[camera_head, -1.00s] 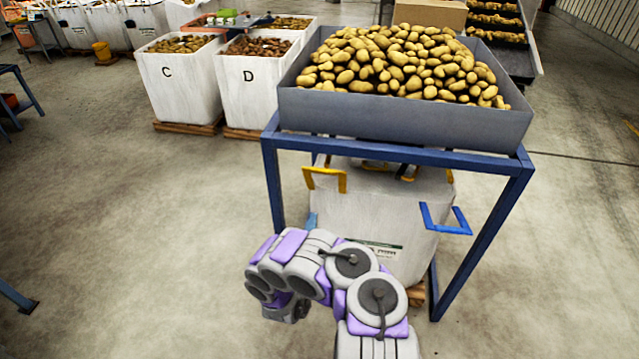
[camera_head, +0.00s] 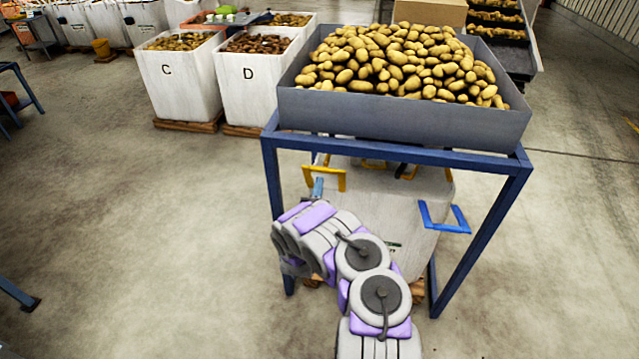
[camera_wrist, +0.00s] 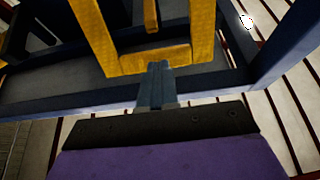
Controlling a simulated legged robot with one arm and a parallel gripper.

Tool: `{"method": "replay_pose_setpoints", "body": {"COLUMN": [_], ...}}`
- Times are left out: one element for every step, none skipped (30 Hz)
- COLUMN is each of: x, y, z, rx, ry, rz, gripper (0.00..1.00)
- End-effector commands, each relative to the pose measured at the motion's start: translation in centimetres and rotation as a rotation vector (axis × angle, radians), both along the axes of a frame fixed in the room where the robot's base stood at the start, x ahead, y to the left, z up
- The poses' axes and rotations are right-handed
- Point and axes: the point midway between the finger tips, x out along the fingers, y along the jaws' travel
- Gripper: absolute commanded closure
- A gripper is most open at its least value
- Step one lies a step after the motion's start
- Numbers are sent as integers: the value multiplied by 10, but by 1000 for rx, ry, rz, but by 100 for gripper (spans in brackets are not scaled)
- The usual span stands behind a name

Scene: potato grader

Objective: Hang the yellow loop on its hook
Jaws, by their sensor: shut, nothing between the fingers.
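The yellow loop (camera_head: 326,173) stands at the near left top corner of the white bag (camera_head: 385,200), under the blue frame. My gripper (camera_head: 318,187) is just below and at the loop's lower left part. In the wrist view the yellow loop (camera_wrist: 150,62) fills the upper middle as a wide U-shaped strap. The shut blue fingers (camera_wrist: 157,75) point up at its bottom bar and overlap it in the picture; I cannot tell whether they touch. Nothing is held. I cannot clearly make out the loop's hook.
The blue frame (camera_head: 400,155) carries a grey hopper (camera_head: 400,120) full of potatoes above the bag. A blue loop (camera_head: 445,218) stands at the bag's right corner. White boxes C (camera_head: 172,85) and D (camera_head: 245,90) stand behind on the left.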

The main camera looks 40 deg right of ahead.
Motion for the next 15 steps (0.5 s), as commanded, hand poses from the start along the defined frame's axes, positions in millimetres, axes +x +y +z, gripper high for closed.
{"method": "replay_pose_setpoints", "body": {"x": [3, 5, 6, 7, 8, 9, 10, 10, 10, 10, 10, 10, 10, 10, 10], "y": [-5, -6, -8, -10, -11, -11, -12, -12, -12, -12, -12, -12, -12, -12, -12], "z": [2, 4, 5, 7, 7, 8, 9, 9, 9, 9, 9, 9, 9, 9, 9], "rx": [-2, -2, -3, -3, -3, -3, -3, -3, -2, -2, -2, -1, -1, -1, -1], "ry": [-5, -5, -5, -6, -6, -5, -5, -5, -4, -4, -4, -3, -3, -3, -3], "rz": [-1, -1, -1, -2, -2, -1, -1, -1, 0, 0, 0, 0, 0, 0, 0], "gripper": [100, 100, 100, 100, 100, 100, 100, 100, 100, 100, 100, 100, 100, 100, 100]}}
